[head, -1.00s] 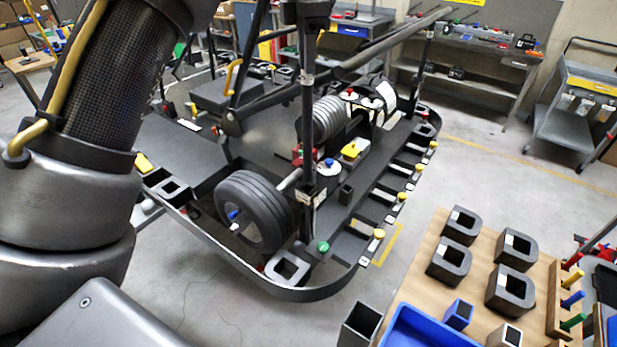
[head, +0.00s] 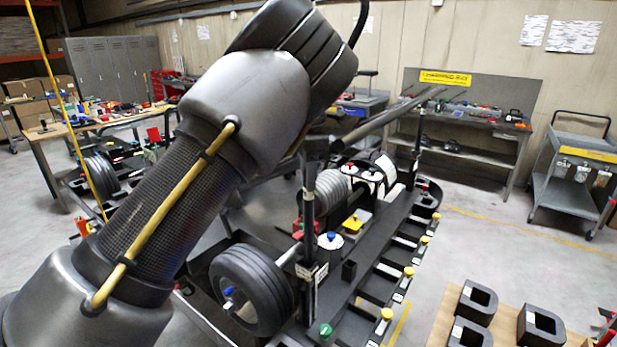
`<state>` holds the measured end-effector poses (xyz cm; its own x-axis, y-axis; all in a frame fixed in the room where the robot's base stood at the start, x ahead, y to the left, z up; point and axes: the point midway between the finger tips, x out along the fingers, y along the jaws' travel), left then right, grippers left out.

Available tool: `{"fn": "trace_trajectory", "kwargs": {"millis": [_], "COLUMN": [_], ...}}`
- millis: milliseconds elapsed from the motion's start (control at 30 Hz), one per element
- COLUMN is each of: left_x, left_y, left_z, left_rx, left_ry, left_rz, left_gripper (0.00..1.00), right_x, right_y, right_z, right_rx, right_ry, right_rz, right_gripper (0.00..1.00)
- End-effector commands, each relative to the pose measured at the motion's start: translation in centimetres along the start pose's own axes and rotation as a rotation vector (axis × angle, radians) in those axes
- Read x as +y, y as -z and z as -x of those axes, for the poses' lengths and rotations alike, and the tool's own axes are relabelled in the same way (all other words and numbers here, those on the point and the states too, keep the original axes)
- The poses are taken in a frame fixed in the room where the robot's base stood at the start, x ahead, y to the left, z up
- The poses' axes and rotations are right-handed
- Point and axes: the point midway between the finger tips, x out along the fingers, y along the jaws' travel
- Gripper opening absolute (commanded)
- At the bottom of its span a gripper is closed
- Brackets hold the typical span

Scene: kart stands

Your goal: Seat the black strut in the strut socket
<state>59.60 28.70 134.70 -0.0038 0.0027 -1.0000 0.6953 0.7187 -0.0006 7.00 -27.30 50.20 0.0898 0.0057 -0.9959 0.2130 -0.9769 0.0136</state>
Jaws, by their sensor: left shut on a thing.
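The black strut (head: 308,212) stands upright at the near side of the kart stand, with a pale band partway up. My left arm rises from the lower left, and its left gripper (head: 316,147) is shut on the strut's top end. The fingers are dark and hard to make out. The strut's lower end meets the strut socket (head: 311,272), which has a white label. How deep the strut sits in it is hidden. My right gripper is not in view.
A black wheel (head: 252,290) stands left of the socket. A yellow-topped block (head: 353,223) and a white canister (head: 329,241) are close behind. A long dark bar (head: 390,118) slopes up to the right. Black blocks (head: 478,300) lie on a wooden table at lower right.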

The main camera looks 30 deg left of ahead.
Motion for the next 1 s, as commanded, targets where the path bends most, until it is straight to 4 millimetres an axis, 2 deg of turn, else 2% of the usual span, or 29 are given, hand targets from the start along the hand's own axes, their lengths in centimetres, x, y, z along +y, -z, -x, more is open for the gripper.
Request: {"fn": "trace_trajectory", "kwargs": {"millis": [133,167,200,567,667,1000], "left_x": [0.1,0.1,0.1,0.1,0.1,0.1], "left_y": [-0.1,-0.1,-0.1,0.0,-0.1,0.0], "left_z": [0.2,0.1,0.1,0.7,2.1,9.4], "left_rx": [-0.005,-0.004,-0.004,-0.004,-0.007,-0.007], "left_ry": [-0.003,-0.002,-0.002,0.0,-0.001,0.0], "left_rz": [0.0,0.001,0.001,0.0,-0.001,-0.001], "left_gripper": [0.0,0.26,0.31,0.31,0.31,0.31], "right_x": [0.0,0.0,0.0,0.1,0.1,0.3], "right_y": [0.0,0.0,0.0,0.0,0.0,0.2], "right_z": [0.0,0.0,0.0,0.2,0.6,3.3], "right_rx": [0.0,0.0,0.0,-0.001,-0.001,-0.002], "right_ry": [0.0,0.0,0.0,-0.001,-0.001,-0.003], "right_rz": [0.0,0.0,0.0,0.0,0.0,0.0], "right_gripper": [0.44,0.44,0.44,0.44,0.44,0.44]}}
